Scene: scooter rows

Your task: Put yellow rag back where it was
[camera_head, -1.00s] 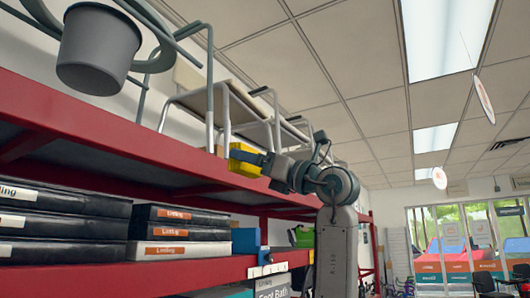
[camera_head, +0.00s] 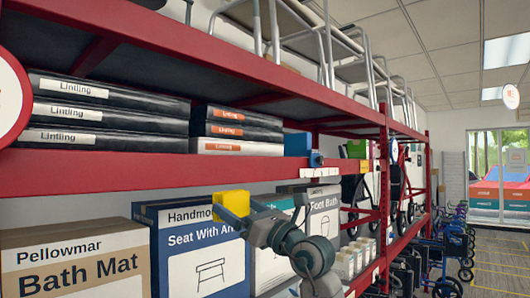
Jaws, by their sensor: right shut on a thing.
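The yellow rag (camera_head: 235,202) shows as a small yellow block-like shape left of centre in the head view. My right gripper (camera_head: 228,214) is shut on it and holds it in front of the cardboard boxes, below the red middle shelf edge. The gripper's fingers partly cover the rag's lower side. My right arm comes up from the bottom of the view. My left gripper is not in view.
Black Lintling boxes (camera_head: 110,115) and a small blue box (camera_head: 298,144) sit on the red middle shelf (camera_head: 90,172). Below are a Bath Mat box (camera_head: 75,262), a Seat With Arms box (camera_head: 195,250) and a Foot Bath box (camera_head: 323,215). Walking frames stand on top; wheeled walkers (camera_head: 450,255) stand at right.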

